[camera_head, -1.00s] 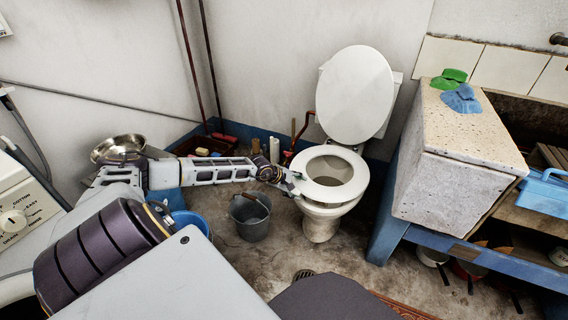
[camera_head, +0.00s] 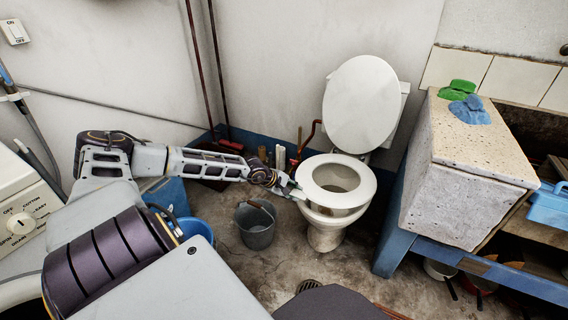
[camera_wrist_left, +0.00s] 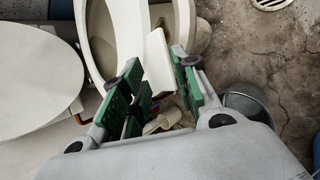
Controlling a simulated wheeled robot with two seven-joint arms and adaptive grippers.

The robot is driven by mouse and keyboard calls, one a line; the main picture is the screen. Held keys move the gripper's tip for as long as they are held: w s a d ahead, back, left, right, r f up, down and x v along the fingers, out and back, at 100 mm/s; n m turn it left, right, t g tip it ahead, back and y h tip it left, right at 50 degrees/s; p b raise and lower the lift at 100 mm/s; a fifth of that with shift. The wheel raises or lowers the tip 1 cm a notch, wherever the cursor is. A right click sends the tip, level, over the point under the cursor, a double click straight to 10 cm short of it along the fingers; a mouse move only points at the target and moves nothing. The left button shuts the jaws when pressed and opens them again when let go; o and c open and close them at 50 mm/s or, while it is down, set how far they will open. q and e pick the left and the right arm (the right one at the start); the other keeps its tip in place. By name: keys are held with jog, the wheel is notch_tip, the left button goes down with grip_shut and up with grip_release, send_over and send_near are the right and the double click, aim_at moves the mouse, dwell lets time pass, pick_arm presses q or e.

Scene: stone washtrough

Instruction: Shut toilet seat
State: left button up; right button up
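The white toilet shows in the head view with its oval lid (camera_head: 362,104) upright against the cistern (camera_head: 401,101). My left gripper (camera_head: 296,192) is at the left edge of the seat ring; contact is unclear. In the left wrist view, the green-padded fingers of my left gripper (camera_wrist_left: 154,84) stand apart. A pale flat piece (camera_wrist_left: 157,62) shows between them, but I cannot tell if it is touched. The lid (camera_wrist_left: 35,75) and ring (camera_wrist_left: 82,30) lie to the left and beyond. My right gripper is out of view.
A grey bucket (camera_head: 256,226) stands on the floor below my left forearm. A stone washtrough (camera_head: 449,195) on a blue frame (camera_head: 389,246) stands right of the toilet. Green (camera_head: 458,91) and blue (camera_head: 469,110) cloths lie on it. Floor in front of the toilet is clear.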

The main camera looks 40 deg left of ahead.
pick_arm(q)
jog(key=shift+v, duration=2.7)
jog(key=shift+r, duration=0.1)
